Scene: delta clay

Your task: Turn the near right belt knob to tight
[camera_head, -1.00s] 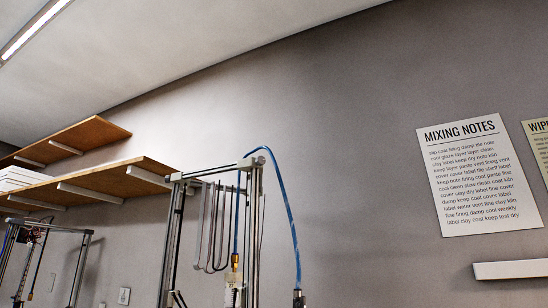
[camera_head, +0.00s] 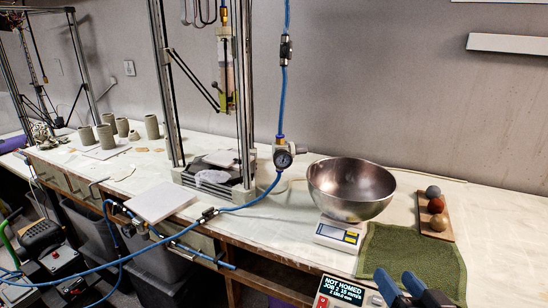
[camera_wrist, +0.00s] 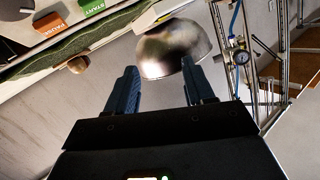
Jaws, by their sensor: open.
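The near right belt knob cannot be made out in either view. The clay delta printer stands at the middle of the bench, with upright metal columns (camera_head: 243,90) and a base (camera_head: 215,178). My gripper (camera_head: 402,280) shows its two blue fingers at the bottom right of the head view, in front of the green cloth. In the wrist view my gripper (camera_wrist: 158,82) is open, with nothing between its fingers.
A metal bowl (camera_head: 351,187) sits on a scale (camera_head: 339,235), right of the pressure gauge (camera_head: 283,158). A blue hose (camera_head: 252,204) crosses the bench front. A board (camera_head: 437,222) holds clay balls beside the green cloth (camera_head: 410,257). A display (camera_head: 343,290) reads "NOT HOMED".

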